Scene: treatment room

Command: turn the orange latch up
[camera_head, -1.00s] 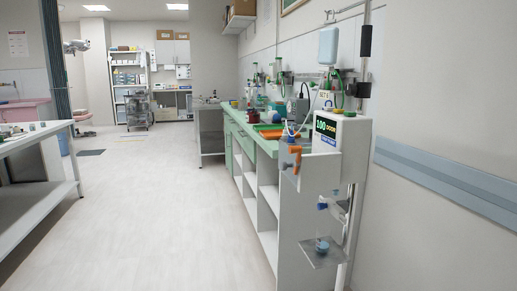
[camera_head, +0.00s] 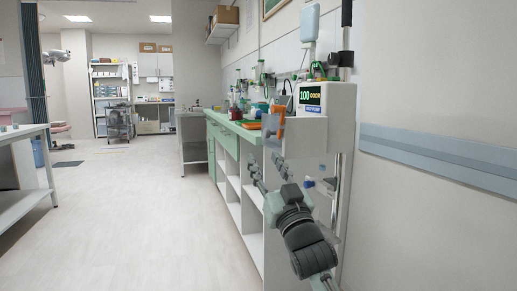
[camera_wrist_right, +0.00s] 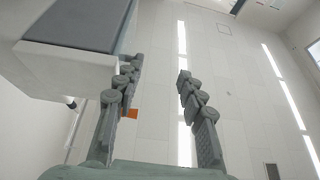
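The orange latch (camera_head: 281,131) is on the left side of the white pump box (camera_head: 325,112), whose display reads 100 DOOR. My right gripper (camera_head: 281,166) is just below the latch, fingers pointing up, apart from it as far as I can tell. In the right wrist view its two fingers (camera_wrist_right: 160,72) are spread with nothing between them. A small orange patch (camera_wrist_right: 132,113), probably part of the latch, shows beside the left finger there. The pump box fills the upper left of that view. My left gripper is out of view.
The pump is on a metal pole (camera_head: 341,200) near the wall with its blue-grey rail (camera_head: 440,160). A green-topped counter (camera_head: 232,124) with open shelves runs behind it. A white table (camera_head: 25,135) stands at the left. The floor between is clear.

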